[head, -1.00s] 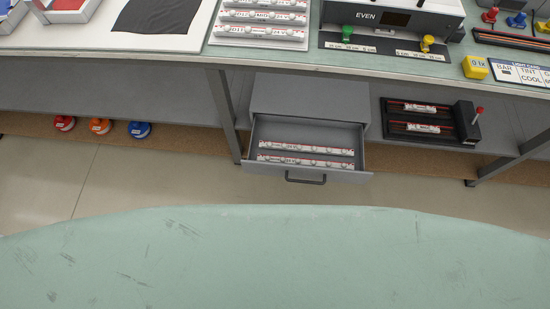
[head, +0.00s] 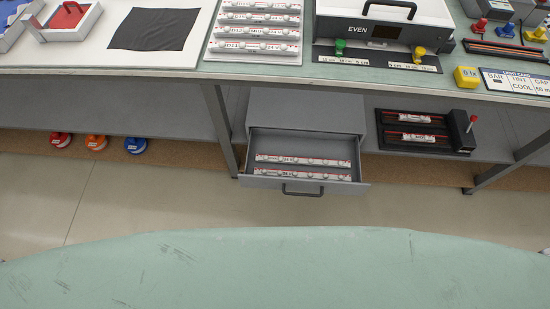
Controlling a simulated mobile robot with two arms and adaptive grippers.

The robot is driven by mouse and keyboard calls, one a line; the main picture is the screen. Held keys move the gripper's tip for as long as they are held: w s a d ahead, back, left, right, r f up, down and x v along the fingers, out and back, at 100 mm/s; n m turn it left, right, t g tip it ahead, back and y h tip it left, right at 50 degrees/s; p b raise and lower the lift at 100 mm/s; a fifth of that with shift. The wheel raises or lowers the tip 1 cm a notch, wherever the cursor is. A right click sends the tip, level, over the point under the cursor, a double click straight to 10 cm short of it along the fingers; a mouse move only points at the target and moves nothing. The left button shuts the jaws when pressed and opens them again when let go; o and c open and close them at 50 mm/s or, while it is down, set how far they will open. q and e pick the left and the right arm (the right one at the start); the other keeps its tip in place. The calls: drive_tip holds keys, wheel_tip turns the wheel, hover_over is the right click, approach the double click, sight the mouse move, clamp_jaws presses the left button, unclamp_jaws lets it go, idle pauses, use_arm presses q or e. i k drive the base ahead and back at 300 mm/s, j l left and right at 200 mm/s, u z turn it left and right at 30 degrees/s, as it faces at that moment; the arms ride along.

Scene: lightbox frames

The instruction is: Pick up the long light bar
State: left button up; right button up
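Two long light bars lie side by side in an open grey drawer (head: 262,182) under the workbench. The far long bar (head: 303,161) and the near long bar (head: 303,172) are white with red marks and run left to right. Several similar bars (head: 260,32) lie in rows on a white rack on the bench top. Two shorter bars (head: 414,118) sit in a black fixture on the lower shelf at the right. Neither of my grippers shows in the head view.
A rounded green surface (head: 270,270) fills the near foreground. Bare floor (head: 150,200) lies between it and the bench. A bench leg (head: 221,130) stands just left of the drawer. A box marked EVEN (head: 385,25) and a yellow block (head: 466,77) stand on top.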

sight(340, 164)
drive_tip(key=i+j+z, duration=0.2)
drive_tip(key=j+z, duration=0.25)
drive_tip(key=j, duration=0.85)
drive_tip(key=j+z, duration=0.4)
drive_tip(key=j, duration=0.85)
